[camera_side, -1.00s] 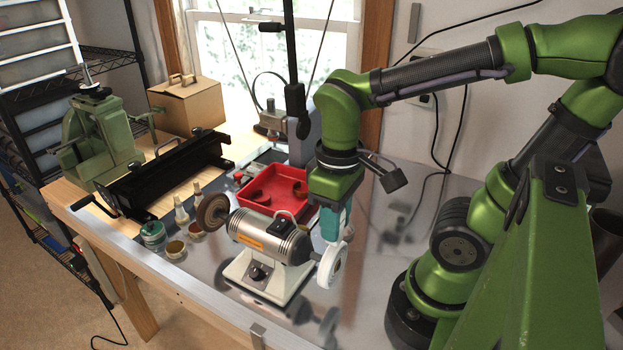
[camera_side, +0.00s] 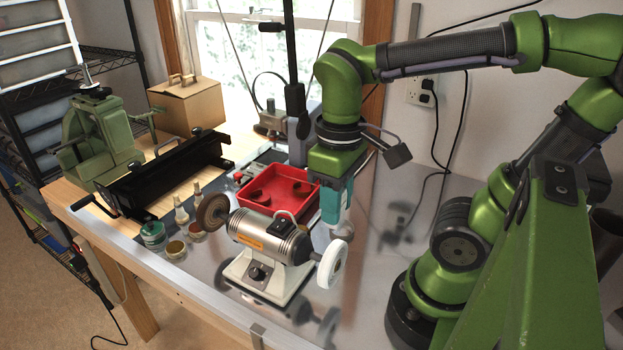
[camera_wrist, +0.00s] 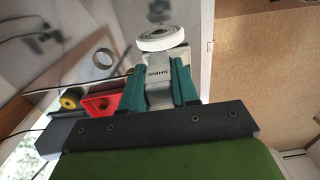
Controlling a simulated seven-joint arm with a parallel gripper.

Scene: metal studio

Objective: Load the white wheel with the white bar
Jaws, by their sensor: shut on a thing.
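The white wheel (camera_side: 332,265) is on the right end of the grey bench polisher (camera_side: 270,240). My gripper (camera_side: 334,215), with teal fingers, hangs just above that wheel in the side view. In the wrist view, the teal fingers of my gripper (camera_wrist: 160,85) are shut on the white bar (camera_wrist: 158,72), a pale block with dark lettering. The wheel (camera_wrist: 160,37) shows just past the bar's far end. In the side view the bar is mostly hidden, and I cannot tell for sure whether it touches the wheel.
A brown wheel (camera_side: 212,212) is on the polisher's left end. A red tray (camera_side: 252,198) with dark round pieces stands behind it. Small jars (camera_side: 175,250) and a black bending tool (camera_side: 165,175) are at left. The metal tabletop right of the polisher is mostly clear.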

